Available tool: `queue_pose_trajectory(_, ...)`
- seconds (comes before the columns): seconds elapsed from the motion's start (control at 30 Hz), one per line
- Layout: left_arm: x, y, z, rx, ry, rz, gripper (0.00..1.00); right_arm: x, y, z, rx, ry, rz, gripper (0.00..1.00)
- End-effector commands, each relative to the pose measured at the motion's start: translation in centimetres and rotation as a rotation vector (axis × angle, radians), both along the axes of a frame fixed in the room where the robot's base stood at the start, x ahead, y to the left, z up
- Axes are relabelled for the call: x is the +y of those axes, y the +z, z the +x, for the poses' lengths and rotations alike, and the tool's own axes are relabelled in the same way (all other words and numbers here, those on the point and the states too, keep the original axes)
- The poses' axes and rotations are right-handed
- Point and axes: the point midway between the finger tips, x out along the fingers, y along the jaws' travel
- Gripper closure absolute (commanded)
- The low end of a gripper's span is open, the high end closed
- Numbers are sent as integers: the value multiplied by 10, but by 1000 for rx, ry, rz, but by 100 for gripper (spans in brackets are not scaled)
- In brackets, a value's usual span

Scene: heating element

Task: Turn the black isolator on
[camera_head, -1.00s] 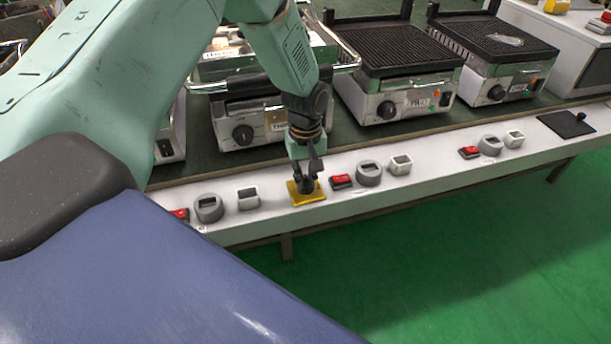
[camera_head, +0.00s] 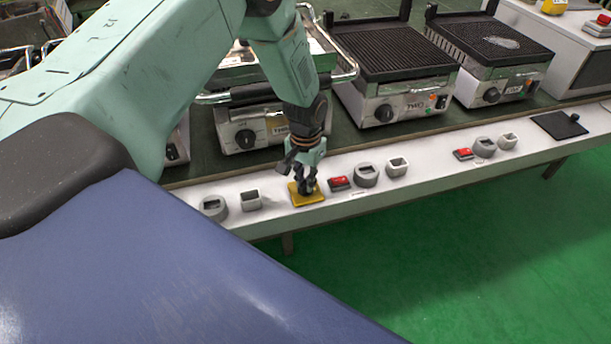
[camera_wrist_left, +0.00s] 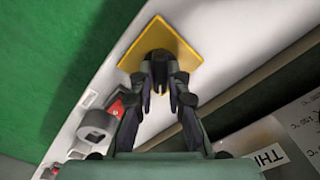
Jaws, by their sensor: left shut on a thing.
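A yellow plate (camera_head: 308,199) lies on the white front ledge and carries a dark knob. The knob is mostly hidden by my fingers. My left gripper (camera_head: 306,186) points down at this plate and is shut on the knob. In the left wrist view the fingers (camera_wrist_left: 160,85) close around the dark knob (camera_wrist_left: 157,62) in the middle of the yellow plate (camera_wrist_left: 185,50). A black plate (camera_head: 551,124) with a small black knob (camera_head: 574,118) sits far right on the same ledge, away from my gripper. My right gripper is not in view.
Contact grills (camera_head: 395,95) stand behind. The green floor in front is clear.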

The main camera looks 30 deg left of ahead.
Motion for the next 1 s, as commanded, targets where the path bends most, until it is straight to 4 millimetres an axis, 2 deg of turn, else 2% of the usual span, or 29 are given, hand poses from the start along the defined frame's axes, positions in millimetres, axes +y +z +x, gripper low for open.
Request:
queue_pose_trajectory(0.6,0,1,1,-2,-548,0,100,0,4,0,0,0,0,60)
queue_pose_trajectory(1.0,0,1,1,-2,-736,0,100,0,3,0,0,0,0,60)
